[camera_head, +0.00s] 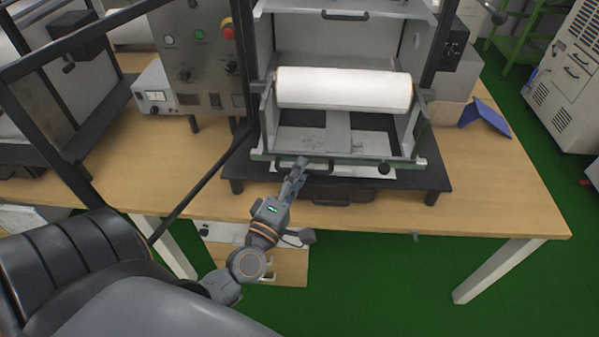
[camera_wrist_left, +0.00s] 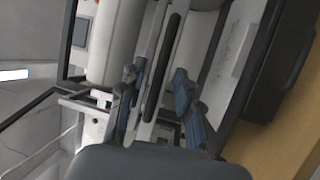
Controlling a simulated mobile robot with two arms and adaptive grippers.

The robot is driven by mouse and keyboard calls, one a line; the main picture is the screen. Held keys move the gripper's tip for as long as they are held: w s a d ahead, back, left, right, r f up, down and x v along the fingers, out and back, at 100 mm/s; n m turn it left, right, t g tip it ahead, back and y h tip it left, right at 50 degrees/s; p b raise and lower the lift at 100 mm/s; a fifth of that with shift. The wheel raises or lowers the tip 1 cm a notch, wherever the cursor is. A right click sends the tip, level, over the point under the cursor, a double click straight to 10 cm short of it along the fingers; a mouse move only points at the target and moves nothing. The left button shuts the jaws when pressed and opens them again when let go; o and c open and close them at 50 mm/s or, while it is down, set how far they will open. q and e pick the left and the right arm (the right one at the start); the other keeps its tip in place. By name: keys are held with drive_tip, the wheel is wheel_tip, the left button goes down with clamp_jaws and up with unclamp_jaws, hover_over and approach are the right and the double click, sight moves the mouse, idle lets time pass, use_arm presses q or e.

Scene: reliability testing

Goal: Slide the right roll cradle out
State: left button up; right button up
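The right roll cradle (camera_head: 375,161) is a grey frame with a front bar and side plates at the machine's lower opening. A white roll (camera_head: 343,88) lies across it. A dark handle (camera_head: 319,168) runs along the front bar. My left gripper (camera_head: 299,166) is at the left part of this handle. In the left wrist view its two fingers (camera_wrist_left: 156,98) are apart, one on each side of a pale bar with the dark handle (camera_wrist_left: 162,66). I cannot tell whether they touch it. My right gripper is not in view.
The machine stands on a black base plate (camera_head: 437,180) on a wooden table (camera_head: 500,190). A control box (camera_head: 198,55) with a red and yellow button stands left. A black-framed machine is at far left. A blue folded item (camera_head: 486,119) lies right.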

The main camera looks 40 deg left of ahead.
use_arm(q)
drive_tip(key=v, duration=1.1)
drive_tip(key=shift+s, duration=0.35)
drive_tip(key=s+d+f+m+g+h, duration=0.2)
drive_tip(key=f+m+g, duration=0.3)
drive_tip(key=f, duration=1.1)
drive_tip(key=s+d+f+m+g+h, duration=0.1)
drive_tip(key=f+m+g+h, duration=0.15)
drive_tip(key=f+m, duration=0.9)
drive_tip(key=s+f+m+g, duration=0.2)
drive_tip(key=s+f+g, duration=0.3)
drive_tip(key=s+f, duration=0.6)
drive_tip(key=s+d+f+m+g+y, duration=0.1)
drive_tip(key=s+f+m+g, duration=0.2)
drive_tip(key=s+f+g, duration=0.3)
drive_tip(key=s+f, duration=0.5)
drive_tip(key=f, duration=0.4)
drive_tip(key=shift+f, duration=0.35)
drive_tip(key=shift+d, duration=0.1)
